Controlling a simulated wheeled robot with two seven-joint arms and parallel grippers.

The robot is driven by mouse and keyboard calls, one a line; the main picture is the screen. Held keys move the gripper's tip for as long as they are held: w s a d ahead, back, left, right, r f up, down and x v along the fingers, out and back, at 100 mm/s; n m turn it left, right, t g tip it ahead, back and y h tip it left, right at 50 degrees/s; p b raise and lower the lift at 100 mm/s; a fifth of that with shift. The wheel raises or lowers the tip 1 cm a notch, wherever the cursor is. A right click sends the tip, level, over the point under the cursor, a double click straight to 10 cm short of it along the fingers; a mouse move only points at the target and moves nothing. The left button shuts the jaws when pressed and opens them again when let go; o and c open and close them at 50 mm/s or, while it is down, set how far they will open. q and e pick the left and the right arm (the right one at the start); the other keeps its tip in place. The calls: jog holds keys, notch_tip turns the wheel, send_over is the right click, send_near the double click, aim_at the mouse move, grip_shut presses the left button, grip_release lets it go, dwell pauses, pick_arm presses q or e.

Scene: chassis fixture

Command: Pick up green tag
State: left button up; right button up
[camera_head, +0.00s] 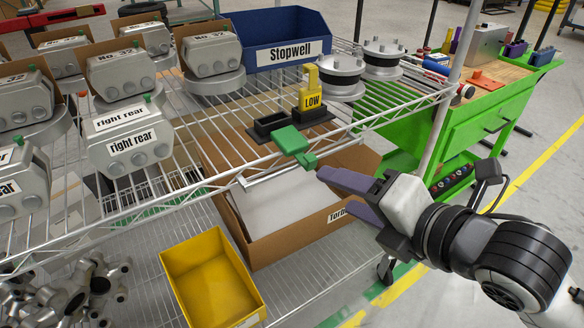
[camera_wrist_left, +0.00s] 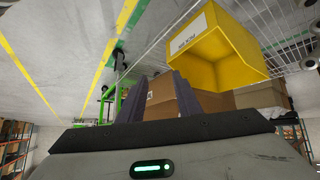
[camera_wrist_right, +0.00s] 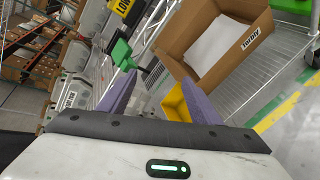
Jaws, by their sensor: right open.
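An open cardboard box (camera_head: 268,246) and a yellow bin (camera_head: 208,278) are on the lower shelf. A blue Stopwell bin (camera_head: 270,28) is behind. A green cart (camera_head: 455,131) stands right.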

aim_at(298, 147)
notch_tip(298, 147, up, 7)
jog(key=s+n, duration=0.1)
jog(key=n, duration=1)
jog(key=shift+n+y, duration=0.4)
jog(key=shift+n, duration=0.4)
jog(key=x, duration=0.3)
jog(key=a+b+x, duration=0.1)
jog(key=x, duration=0.2)
jog(key=b+x, duration=0.1)
jog(key=x, duration=0.3)
jog(key=shift+s+a+r, duration=0.15)
jog(key=shift+s+r, duration=0.1)
jog(key=shift+s, duration=0.15)
jog(key=shift+w+a+f, duration=0.1)
jog(key=shift+w, duration=0.1)
pick_arm(q)
jog(key=shift+w+d+f, duration=0.1)
jog(key=shift+w+f, duration=0.1)
jog(key=shift+f, duration=0.25)
jog(key=shift+w+f, duration=0.15)
jog(key=shift+f, duration=0.3)
pick_arm(e)
jog(key=shift+c, duration=0.4)
jog(key=c, duration=1.1)
jog(key=shift+c, duration=0.2)
